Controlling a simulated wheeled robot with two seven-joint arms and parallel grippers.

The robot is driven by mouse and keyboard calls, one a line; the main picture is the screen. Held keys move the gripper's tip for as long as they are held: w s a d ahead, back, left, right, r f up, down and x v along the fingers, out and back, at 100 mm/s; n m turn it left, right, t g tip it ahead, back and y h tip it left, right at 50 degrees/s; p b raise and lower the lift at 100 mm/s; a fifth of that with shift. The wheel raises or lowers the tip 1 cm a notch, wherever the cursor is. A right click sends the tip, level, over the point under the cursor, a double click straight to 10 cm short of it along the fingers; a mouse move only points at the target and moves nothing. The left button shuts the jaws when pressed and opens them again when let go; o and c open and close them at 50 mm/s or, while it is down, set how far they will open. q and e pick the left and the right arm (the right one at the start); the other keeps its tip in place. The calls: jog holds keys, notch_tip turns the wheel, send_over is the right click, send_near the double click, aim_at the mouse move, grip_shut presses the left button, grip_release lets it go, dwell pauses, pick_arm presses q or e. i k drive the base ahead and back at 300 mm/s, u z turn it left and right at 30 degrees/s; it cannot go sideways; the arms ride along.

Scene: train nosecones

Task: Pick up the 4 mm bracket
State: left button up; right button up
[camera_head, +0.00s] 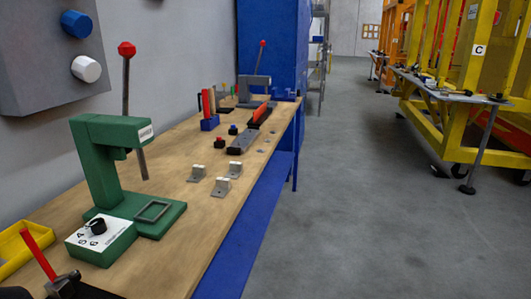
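Several small grey metal brackets with pale tops stand on the wooden workbench (172,232). One bracket (221,188) is nearest the front edge, one (197,174) is to its left and farther back, and one (234,170) is behind it. They look alike, and I cannot read any size on them, so I cannot tell which is the 4 mm bracket. Neither of my grippers can be made out in this view.
A green press (98,160) with a red-knobbed lever stands left of the brackets. A yellow tray (12,250) and a red-handled tool (38,252) are at lower left. A blue holder (210,123) stands farther back. The floor right of the bench is clear.

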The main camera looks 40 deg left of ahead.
aim_at(236, 168)
jog(key=i, duration=2.7)
jog(key=u, duration=1.55)
